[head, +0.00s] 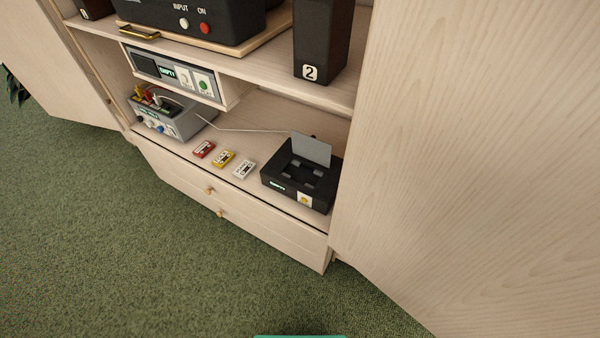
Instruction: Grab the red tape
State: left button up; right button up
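The red tape (204,149) is a small cassette lying flat on the lower shelf of the open cabinet, near its front edge. It is the leftmost in a row of three tapes, with a yellow tape (223,158) and a white tape (244,169) to its right. Neither of my grippers is in the head view. Nothing touches or hides the red tape.
A black tape player (298,180) with its lid up stands right of the tapes. A grey device (172,120) with knobs and cables stands left. Open cabinet doors flank the shelf, the right door (470,130) close by. Drawers (230,208) lie below; green carpet is clear in front.

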aim_at(205, 148)
jog(key=i+j+z, duration=0.1)
jog(key=j, duration=0.3)
jog(key=i+j+z, duration=0.1)
jog(key=j, duration=0.25)
jog(key=i+j+z, duration=0.1)
jog(key=j, duration=0.35)
jog(key=i+j+z, duration=0.1)
jog(key=i+j, duration=0.15)
jog(key=j, duration=0.15)
